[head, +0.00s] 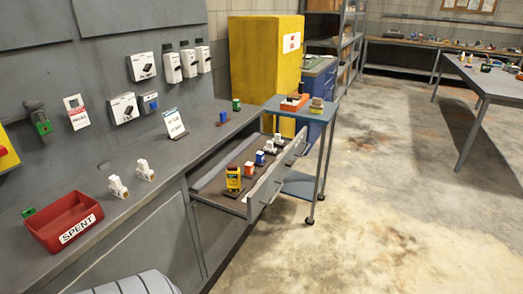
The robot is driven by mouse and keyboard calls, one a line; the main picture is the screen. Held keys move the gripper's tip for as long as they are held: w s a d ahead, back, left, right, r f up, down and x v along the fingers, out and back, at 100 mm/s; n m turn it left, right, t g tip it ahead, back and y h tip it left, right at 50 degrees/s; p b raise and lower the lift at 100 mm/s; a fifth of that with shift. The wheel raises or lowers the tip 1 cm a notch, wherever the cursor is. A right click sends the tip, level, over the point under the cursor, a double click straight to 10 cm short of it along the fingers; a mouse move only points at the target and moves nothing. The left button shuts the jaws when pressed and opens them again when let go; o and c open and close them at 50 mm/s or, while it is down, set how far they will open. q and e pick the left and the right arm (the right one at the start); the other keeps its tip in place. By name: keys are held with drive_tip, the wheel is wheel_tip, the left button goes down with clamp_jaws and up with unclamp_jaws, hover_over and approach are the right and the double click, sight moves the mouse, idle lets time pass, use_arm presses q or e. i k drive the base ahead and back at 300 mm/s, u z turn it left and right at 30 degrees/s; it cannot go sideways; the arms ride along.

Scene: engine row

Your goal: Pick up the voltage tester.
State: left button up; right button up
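A small yellow and black device (233,178), which looks like the voltage tester, stands in the front part of an open drawer (265,193) under the grey counter. Its face has a dark label or screen, too small to read. Neither of my grippers shows in the head view, so their distance from the device cannot be told.
Several small white, blue and red parts (260,158) sit behind the device in the drawer. A red SPENT bin (62,221) and two white fittings (118,187) are on the counter (160,195). A blue cart (305,118) stands beyond the drawer.

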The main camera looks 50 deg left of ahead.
sight(233, 172)
drive_tip(key=u, duration=0.5)
drive_tip(key=i, duration=0.85)
drive_tip(key=u, duration=0.75)
